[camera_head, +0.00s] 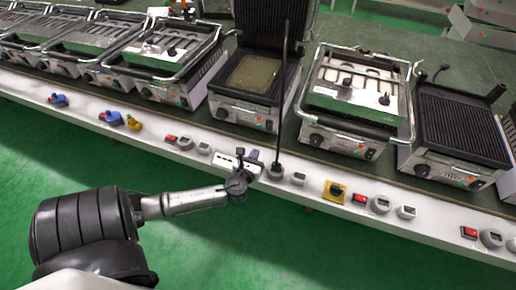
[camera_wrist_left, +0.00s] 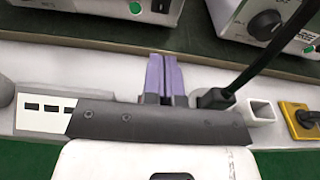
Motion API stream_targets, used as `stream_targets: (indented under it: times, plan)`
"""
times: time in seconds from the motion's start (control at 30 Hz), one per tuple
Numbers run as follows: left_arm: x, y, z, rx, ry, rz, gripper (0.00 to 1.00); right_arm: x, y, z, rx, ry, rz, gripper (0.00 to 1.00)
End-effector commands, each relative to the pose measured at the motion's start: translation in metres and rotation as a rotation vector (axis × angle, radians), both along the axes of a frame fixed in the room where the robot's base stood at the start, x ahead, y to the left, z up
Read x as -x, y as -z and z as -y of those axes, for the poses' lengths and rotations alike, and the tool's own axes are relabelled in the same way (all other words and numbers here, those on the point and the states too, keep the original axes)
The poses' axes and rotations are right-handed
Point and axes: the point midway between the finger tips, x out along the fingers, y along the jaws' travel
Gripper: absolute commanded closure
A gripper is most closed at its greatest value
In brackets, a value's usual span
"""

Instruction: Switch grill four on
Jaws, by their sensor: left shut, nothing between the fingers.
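Several grills stand in a row on the table in the head view. An open one with a raised lid (camera_head: 252,78) is at the middle, with a flat-topped one (camera_head: 355,95) to its right. Red switches show along the white front strip, at the left (camera_head: 170,138), right of centre (camera_head: 361,198) and far right (camera_head: 469,232). I cannot tell which switch belongs to grill four. My left gripper (camera_head: 250,155) is at the strip, left of a black plug (camera_head: 276,171). Its purple fingers (camera_wrist_left: 164,78) are shut and empty, and hide part of the strip. My right gripper is not in view.
The black cable (camera_wrist_left: 257,55) rises from the plug close beside my left fingers. A white square socket (camera_wrist_left: 260,111) and a yellow switch plate (camera_wrist_left: 301,123) lie to the right. Blue knobs (camera_head: 58,99) sit far left. The green floor (camera_head: 300,245) in front is clear.

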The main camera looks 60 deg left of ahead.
Motion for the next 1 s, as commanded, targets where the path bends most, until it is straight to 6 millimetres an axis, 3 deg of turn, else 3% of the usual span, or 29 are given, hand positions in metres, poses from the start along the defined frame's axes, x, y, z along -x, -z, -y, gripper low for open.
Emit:
stream_targets:
  times: [0.5, 0.73, 1.0]
  plan:
    - [-0.069, 0.014, -0.061, -0.002, -0.001, 0.002, 1.00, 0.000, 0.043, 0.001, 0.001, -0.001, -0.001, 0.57]
    - [-0.087, 0.016, -0.077, -0.001, 0.000, 0.001, 1.00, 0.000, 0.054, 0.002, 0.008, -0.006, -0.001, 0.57]
    - [-0.093, 0.016, -0.082, 0.000, 0.001, 0.000, 1.00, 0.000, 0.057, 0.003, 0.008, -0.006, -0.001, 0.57]
